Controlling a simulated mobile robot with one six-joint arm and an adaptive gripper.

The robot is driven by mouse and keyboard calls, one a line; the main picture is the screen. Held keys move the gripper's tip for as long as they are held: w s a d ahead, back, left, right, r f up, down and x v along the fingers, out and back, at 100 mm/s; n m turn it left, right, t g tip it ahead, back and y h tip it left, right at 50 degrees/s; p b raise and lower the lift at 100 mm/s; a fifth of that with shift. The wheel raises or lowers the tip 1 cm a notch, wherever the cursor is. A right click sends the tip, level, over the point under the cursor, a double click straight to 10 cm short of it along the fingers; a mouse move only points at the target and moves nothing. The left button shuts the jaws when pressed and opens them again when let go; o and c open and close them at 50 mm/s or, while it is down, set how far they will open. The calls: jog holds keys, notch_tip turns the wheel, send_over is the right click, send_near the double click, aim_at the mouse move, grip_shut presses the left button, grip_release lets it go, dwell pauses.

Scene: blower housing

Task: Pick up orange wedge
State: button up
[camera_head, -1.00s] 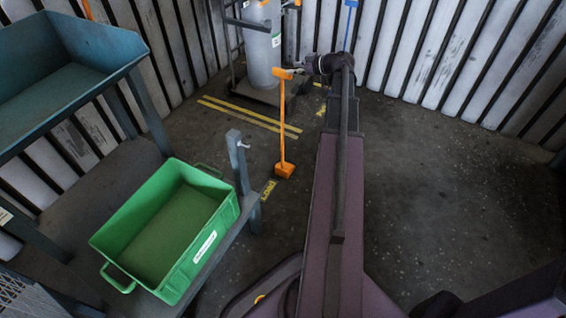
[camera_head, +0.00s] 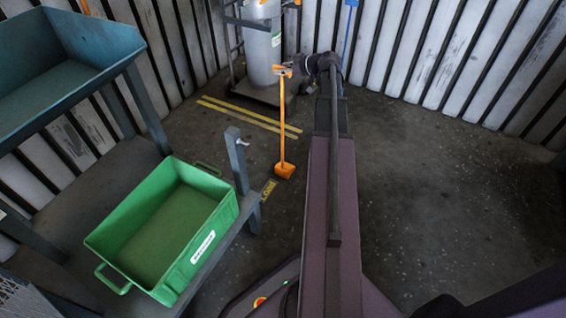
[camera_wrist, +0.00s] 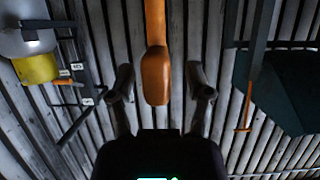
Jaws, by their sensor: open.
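An orange wedge-like block (camera_head: 281,71) sits at the top of a thin orange post, whose small orange foot stands on the floor in the head view. My gripper (camera_head: 291,68) comes to the block from the right, very close to it. In the wrist view, an orange block (camera_wrist: 156,76) on an orange bar shows between my two spread fingers (camera_wrist: 163,84). The fingers are open, with a visible gap on both sides of the block. I cannot tell whether the fingertips reach past it in depth.
A grey gas cylinder (camera_head: 263,40) on a dark cart stands just behind the post. A green crate (camera_head: 190,270) on a low bench and a blue-grey tray table (camera_head: 137,62) are at the left. Ribbed walls close off the back.

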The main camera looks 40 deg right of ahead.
grip_shut()
dwell(0.5)
jog(key=shift+r+p, duration=1.75)
jog(key=shift+p, duration=0.05)
jog(key=s+r+p, duration=0.1)
jog(key=s, duration=1.5)
jog(key=shift+a+r, duration=0.25)
jog(key=shift+a, duration=0.05)
